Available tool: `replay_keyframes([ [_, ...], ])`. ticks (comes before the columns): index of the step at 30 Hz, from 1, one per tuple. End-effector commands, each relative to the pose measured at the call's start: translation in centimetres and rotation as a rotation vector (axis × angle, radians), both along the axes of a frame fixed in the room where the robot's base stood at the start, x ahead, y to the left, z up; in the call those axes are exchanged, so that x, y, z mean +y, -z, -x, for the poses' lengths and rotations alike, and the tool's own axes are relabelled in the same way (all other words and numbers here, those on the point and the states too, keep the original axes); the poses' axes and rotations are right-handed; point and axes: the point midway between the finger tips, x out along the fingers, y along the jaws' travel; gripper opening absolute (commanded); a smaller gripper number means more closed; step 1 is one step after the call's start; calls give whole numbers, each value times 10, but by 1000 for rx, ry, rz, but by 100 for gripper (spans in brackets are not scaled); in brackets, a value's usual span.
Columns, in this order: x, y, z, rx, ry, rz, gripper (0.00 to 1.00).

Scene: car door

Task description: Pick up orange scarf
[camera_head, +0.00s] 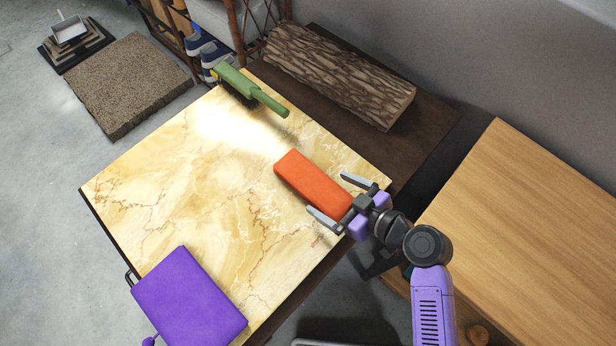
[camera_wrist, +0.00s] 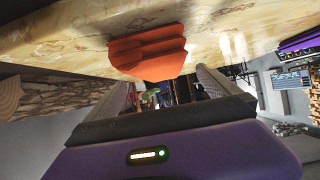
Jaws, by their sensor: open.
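The orange scarf (camera_head: 312,182) lies folded in a flat oblong on the marble-topped table (camera_head: 150,190). In the wrist view the scarf (camera_wrist: 150,52) shows its layered folds at the upper middle, ahead of the fingers. My gripper (camera_head: 334,199) is open at the table's right edge, with one finger on each side of the scarf's near end. It also shows in the wrist view (camera_wrist: 165,92), with nothing seen held. Whether the fingers touch the scarf or are level with it, I cannot tell.
A green brush (camera_head: 250,90) lies at the table's back edge. A purple folded item (camera_head: 190,298) lies at its front corner. A log (camera_head: 340,72) rests on a dark surface behind. A wooden cabinet (camera_head: 530,225) stands to the right. The table's middle is clear.

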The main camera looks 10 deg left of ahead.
Motion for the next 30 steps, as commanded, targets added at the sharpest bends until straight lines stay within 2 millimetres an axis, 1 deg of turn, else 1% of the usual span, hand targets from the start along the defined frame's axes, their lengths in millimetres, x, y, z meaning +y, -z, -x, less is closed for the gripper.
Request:
replay_keyframes([
  [11,30,14,-25,0,-3,0,100],
  [16,45,25,-38,1,-2,1,100],
  [20,50,30,-42,0,0,0,100],
  [26,51,31,-42,0,0,0,100],
  [27,51,30,-42,0,0,0,98],
  [29,51,30,-42,0,0,0,86],
  [30,51,30,-42,0,0,0,78],
])
